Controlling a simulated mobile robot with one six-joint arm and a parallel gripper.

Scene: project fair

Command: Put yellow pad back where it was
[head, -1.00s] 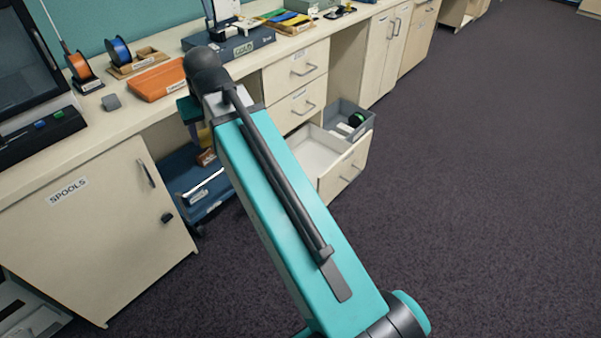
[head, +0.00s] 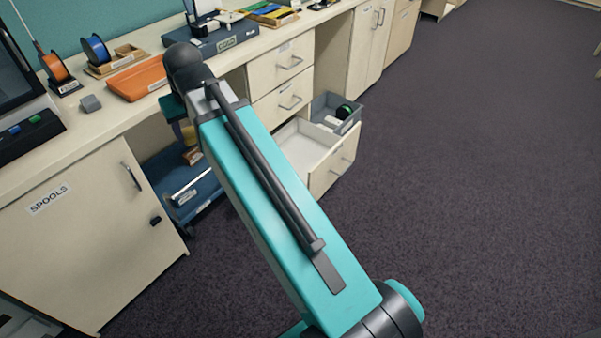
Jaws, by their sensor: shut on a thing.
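My arm crosses the middle of the head view and its upper end stands in front of the desk. My gripper does not show; the arm's links hide it. A small dull yellow patch (head: 189,134) shows just left of my arm, below a dark teal part of it. I cannot tell whether this patch is the yellow pad. No other clear view of the pad shows.
A cabinet labelled SPOOLS (head: 90,240) is at left. The carpet (head: 480,200) at right is clear.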

